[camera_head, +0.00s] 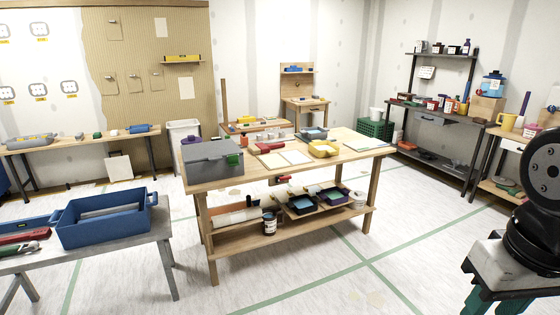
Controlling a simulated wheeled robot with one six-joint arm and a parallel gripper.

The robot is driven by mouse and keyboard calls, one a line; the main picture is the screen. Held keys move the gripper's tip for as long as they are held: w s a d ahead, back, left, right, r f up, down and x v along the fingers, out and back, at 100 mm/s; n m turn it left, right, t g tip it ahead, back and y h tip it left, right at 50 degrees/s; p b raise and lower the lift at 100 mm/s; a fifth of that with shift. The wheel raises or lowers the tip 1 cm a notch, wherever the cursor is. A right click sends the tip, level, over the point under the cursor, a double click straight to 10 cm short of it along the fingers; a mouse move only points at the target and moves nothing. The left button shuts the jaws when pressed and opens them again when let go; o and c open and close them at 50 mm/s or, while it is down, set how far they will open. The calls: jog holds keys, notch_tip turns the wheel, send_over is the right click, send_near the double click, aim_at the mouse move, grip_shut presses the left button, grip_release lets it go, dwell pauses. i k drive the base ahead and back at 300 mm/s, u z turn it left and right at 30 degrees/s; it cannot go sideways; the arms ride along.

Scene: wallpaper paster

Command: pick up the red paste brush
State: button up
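I cannot tell for sure which thing is the red paste brush. A small red item (268,147) lies on top of the wooden table in the middle, beside pale sheets. Another small red item (283,179) shows just under that tabletop. A long red tool (22,237) lies on the grey bench at the left. All are too small or too unclear to name as the brush. My black arm stands at the right edge. My gripper is not in view, so I cannot see whether it holds anything.
The wooden table (350,157) holds a grey toolbox (212,163) and a yellow tray (323,149). Its lower shelf (240,233) bears rolls, trays and a can. A blue tray (108,219) sits on the left bench (150,242). The floor (400,255) right of the table is clear.

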aim_at(257, 148)
jog(key=u, duration=0.05)
jog(key=i, duration=2.1)
jog(key=u, duration=0.3)
jog(key=i, duration=1.65)
jog(key=u, duration=0.1)
